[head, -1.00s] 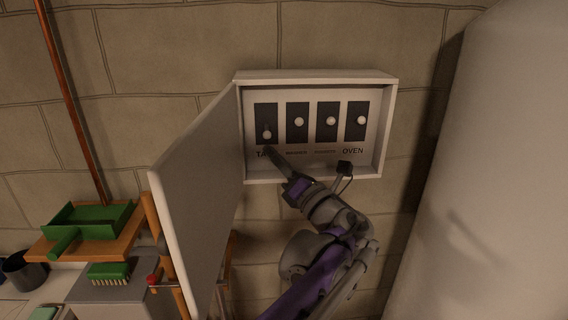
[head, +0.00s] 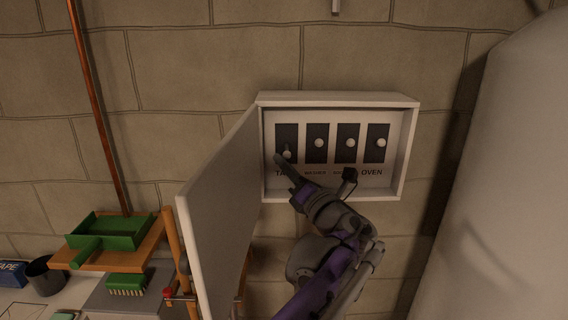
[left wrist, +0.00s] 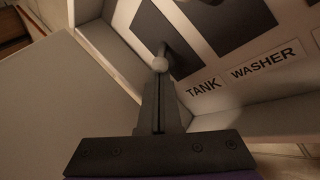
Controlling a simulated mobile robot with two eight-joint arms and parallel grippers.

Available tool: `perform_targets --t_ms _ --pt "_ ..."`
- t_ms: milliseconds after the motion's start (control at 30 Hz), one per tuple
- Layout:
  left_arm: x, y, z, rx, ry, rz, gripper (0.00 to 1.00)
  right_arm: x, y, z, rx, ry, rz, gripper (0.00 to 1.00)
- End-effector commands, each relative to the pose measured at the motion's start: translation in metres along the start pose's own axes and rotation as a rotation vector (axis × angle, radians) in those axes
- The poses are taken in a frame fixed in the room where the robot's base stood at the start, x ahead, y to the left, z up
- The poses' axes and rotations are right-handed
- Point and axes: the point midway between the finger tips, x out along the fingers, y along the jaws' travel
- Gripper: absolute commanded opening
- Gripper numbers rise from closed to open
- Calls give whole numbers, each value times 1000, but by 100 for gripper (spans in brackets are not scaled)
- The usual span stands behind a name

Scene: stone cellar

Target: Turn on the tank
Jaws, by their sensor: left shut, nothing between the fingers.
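The white switch box (head: 408,150) is on the stone wall with its door (head: 222,205) swung open to the left. Inside is a row of several dark switch plates with round white knobs. The leftmost one, the tank switch (head: 287,141), has its knob lower than the others; its lever and knob (left wrist: 160,64) and the TANK label (left wrist: 204,87) show in the left wrist view. My left gripper (head: 280,160) is shut and empty, its fingertips (left wrist: 160,76) right below the tank knob. I cannot tell whether they touch it. My right gripper is not in view.
The open door stands close to the left of my gripper. A wooden shelf with a green dustpan (head: 112,232), a green brush (head: 127,285) and a dark cup (head: 46,277) are at lower left. A large pale rounded body (head: 500,170) fills the right side.

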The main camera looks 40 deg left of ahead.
Motion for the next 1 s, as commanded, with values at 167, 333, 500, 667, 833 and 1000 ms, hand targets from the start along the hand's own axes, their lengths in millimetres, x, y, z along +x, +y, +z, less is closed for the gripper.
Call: perform_targets --t_ms 167,333,500,667,833,1000 --pt "0 1 1 12 14 -16 0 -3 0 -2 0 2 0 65" --pt "-1 2 2 26 29 -34 0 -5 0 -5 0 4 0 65" --pt "-1 4 4 43 47 -55 0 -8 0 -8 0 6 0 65" --pt "-2 5 5 61 67 -78 0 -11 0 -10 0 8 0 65" --pt "-2 9 8 96 109 -123 0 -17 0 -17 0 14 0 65" --pt "-2 14 13 158 178 -202 0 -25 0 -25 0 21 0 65"
